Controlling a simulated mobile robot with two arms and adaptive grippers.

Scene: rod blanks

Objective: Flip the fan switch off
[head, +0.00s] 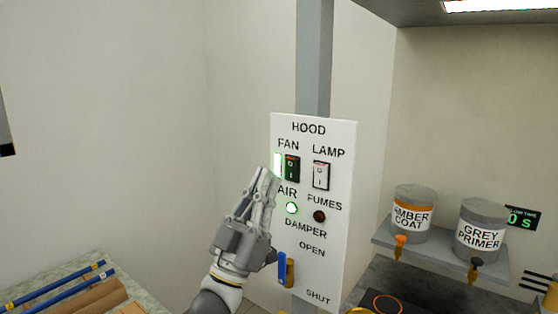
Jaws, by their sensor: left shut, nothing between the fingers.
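The fan switch (292,168) is a dark green rocker under the word FAN on the white HOOD panel (338,240). A green strip (277,165) glows just left of it. My left gripper (268,175) is shut and empty, with its fingertips pointing up just left of and below the fan switch. I cannot tell whether the fingertips touch the panel. The AIR light (291,208) glows green. My right gripper is not in view.
A white lamp switch (321,175) sits right of the fan switch. The FUMES light (319,216) is dark. A blue damper lever (282,268) is below. Paint pots (412,214) stand on a shelf at right. Blue rods (60,290) lie at lower left.

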